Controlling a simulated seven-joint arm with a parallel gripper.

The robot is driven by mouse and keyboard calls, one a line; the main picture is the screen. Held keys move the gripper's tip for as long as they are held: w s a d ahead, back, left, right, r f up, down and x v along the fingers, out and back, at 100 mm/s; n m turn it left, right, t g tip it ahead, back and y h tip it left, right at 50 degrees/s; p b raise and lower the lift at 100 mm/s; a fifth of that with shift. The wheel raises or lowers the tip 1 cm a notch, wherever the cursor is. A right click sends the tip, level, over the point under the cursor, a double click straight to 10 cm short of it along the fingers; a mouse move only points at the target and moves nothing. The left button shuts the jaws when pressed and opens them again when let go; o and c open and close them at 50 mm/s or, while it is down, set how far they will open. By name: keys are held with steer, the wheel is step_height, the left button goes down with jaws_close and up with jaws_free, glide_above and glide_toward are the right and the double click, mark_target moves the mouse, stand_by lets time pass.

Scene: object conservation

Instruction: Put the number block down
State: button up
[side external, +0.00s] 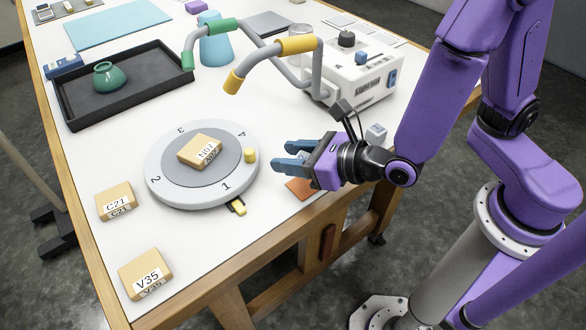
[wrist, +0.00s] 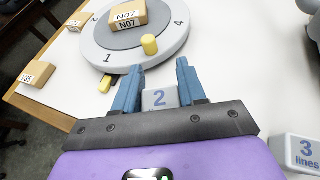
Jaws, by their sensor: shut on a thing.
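A pale grey number block marked 2 (wrist: 160,98) sits between the two blue fingers of my gripper (wrist: 161,66) in the wrist view. My gripper (side external: 281,157) is shut on it, over the front edge area of the white table, right of the round turntable. In the side view the block is mostly hidden by the fingers. An orange square pad (side external: 300,188) lies on the table just below my gripper. I cannot tell the exact height of the block above the table. A second number block, marked "3 lines" (wrist: 297,153), stands at lower right in the wrist view and behind my gripper (side external: 376,133).
The grey turntable (side external: 168,192) bears a wooden N07 block (side external: 200,151) and a yellow peg (side external: 250,155). Wooden blocks C21 (side external: 115,201) and V35 (side external: 146,273) lie at left. A white machine (side external: 360,75), bent pipes and a black tray (side external: 75,117) stand behind.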

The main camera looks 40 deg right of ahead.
mark_target(293, 180)
steer(key=shift+f, duration=1.85)
steer(key=shift+f, duration=0.15)
steer(key=o, duration=1)
steer(key=shift+r, duration=0.2)
steer(key=shift+v, duration=3.75)
